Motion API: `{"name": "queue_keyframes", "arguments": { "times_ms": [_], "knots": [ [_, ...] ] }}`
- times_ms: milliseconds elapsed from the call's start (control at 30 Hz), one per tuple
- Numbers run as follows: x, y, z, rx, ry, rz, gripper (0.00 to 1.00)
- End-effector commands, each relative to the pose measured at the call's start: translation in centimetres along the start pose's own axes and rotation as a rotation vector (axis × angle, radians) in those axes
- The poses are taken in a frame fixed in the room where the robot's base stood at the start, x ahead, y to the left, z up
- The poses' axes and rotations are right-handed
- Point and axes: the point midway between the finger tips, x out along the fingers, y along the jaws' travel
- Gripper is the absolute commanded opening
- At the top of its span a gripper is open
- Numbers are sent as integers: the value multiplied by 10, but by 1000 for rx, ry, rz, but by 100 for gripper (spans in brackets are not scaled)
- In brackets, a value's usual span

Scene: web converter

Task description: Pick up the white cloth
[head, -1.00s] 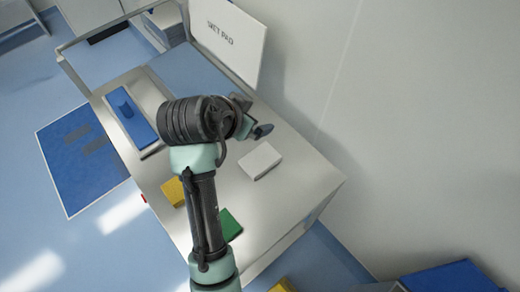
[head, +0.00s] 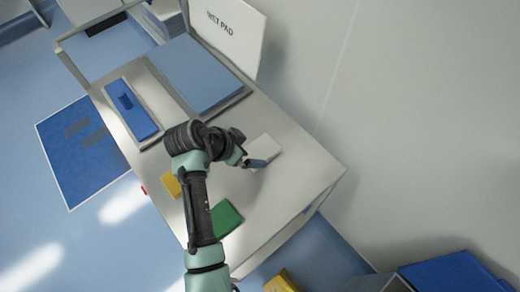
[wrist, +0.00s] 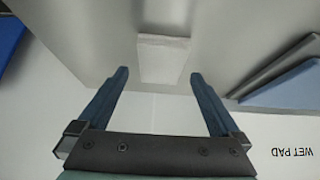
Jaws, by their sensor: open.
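The white cloth (head: 265,146) is a flat, folded pad lying on the pale table top, right of the table's middle in the head view. My gripper (head: 257,163) is at its near left side in that view and hides part of it. In the wrist view the white cloth (wrist: 163,58) lies past the fingertips, centred between them. My gripper (wrist: 158,75) is open with nothing between its blue fingers. I cannot tell the exact height of the fingertips above the cloth.
On the table (head: 290,190) are a green cloth (head: 226,218), a yellow cloth (head: 172,185), a blue item on a tray (head: 133,108) and a blue pad (head: 198,75). A white "WET PAD" sign (head: 228,32) stands at the back beside the wall (head: 420,120).

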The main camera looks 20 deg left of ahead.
Motion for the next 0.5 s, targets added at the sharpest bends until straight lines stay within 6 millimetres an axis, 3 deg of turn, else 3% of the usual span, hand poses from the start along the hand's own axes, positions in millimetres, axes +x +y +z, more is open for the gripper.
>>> {"name": "queue_keyframes", "arguments": {
  "times_ms": [300,500],
  "knots": [
    [40,-2,-8,0,-2,2,100],
    [46,-2,-8,0,0,0,100]
  ]
}}
